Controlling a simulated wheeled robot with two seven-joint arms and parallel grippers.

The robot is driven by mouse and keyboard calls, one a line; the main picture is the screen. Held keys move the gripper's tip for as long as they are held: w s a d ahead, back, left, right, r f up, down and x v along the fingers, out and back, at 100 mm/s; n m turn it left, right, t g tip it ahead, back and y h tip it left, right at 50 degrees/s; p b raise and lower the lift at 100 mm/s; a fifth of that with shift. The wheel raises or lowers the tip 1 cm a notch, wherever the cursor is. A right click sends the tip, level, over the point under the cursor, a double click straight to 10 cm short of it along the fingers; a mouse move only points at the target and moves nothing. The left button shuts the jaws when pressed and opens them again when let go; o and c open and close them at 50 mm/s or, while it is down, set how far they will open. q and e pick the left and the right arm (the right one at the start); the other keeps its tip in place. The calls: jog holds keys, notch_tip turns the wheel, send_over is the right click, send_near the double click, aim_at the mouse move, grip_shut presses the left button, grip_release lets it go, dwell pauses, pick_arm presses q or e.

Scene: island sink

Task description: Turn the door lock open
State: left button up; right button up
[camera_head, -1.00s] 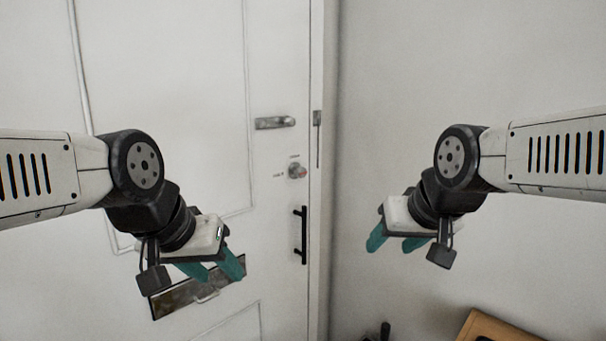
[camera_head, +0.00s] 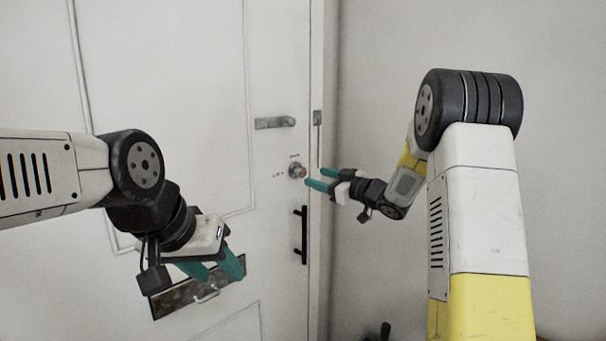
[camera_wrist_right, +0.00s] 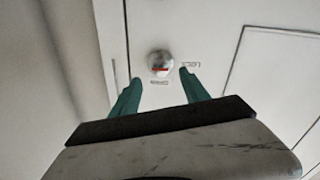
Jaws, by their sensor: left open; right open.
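The door lock is a round silver knob (camera_head: 297,170) with a red mark, set on the white door (camera_head: 200,90). In the right wrist view the lock (camera_wrist_right: 160,63) shows beyond the fingertips, roughly midway between them, with a red bar across it and small lettering beside it. My right gripper (camera_head: 316,178) is open, its teal fingers pointing at the door just right of the lock in the head view; I cannot tell whether they touch anything. The right gripper (camera_wrist_right: 158,80) looks empty. My left gripper (camera_head: 222,272) is open and empty, low at the left, away from the lock.
A metal letter plate (camera_head: 175,300) lies behind my left gripper. A bare wall (camera_head: 380,60) stands right of the door.

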aim_at(303, 172)
jog(key=x, duration=0.7)
jog(key=shift+w+a, duration=0.15)
jog(key=shift+a, duration=0.05)
grip_shut()
